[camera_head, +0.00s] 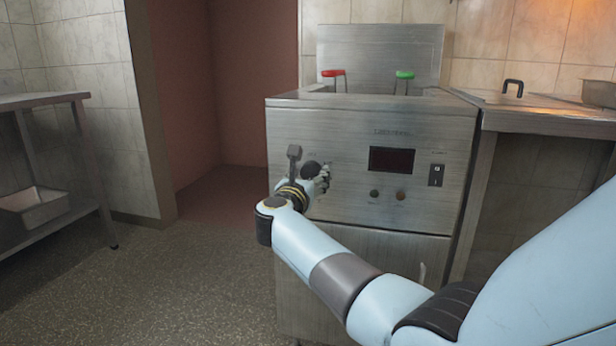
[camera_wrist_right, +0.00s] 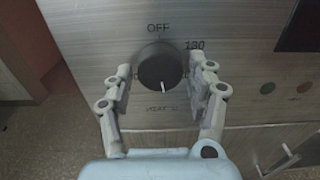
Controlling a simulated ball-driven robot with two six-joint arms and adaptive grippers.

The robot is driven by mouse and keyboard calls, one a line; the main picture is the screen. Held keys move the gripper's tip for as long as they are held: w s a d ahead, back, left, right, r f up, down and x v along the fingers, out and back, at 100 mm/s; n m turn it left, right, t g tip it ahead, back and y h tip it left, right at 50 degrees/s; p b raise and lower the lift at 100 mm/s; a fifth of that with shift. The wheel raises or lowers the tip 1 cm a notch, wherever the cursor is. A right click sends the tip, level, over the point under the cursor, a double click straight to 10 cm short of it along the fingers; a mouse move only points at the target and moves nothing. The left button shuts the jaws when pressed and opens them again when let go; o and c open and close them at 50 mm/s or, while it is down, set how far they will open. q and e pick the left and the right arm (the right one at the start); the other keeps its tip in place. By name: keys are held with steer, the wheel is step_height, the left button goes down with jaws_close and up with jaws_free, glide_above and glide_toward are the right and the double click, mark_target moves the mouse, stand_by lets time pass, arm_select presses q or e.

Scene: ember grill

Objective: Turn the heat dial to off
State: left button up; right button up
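The heat dial (camera_wrist_right: 158,68) is a round black knob on the brushed steel front panel of the fryer-like unit (camera_head: 345,200). In the right wrist view its white pointer mark is at the lower edge, pointing down. The label OFF (camera_wrist_right: 158,28) is above the dial, and 130 (camera_wrist_right: 194,45) is at its upper right. My right gripper (camera_wrist_right: 161,72) is open, with one finger on each side of the dial. The fingers are close to its rim; I cannot tell whether they touch it. In the head view my right gripper (camera_head: 322,178) is at the panel's left part. My left gripper is not in view.
The panel also has a dark display (camera_head: 391,160), a black rocker switch (camera_head: 436,175) and two small round indicators. Red (camera_head: 333,73) and green (camera_head: 404,75) handles stand on top. A steel counter (camera_head: 550,115) adjoins at right. A shelf table (camera_head: 40,100) is at left, with free floor between.

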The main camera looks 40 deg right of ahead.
steer(key=c, duration=0.8)
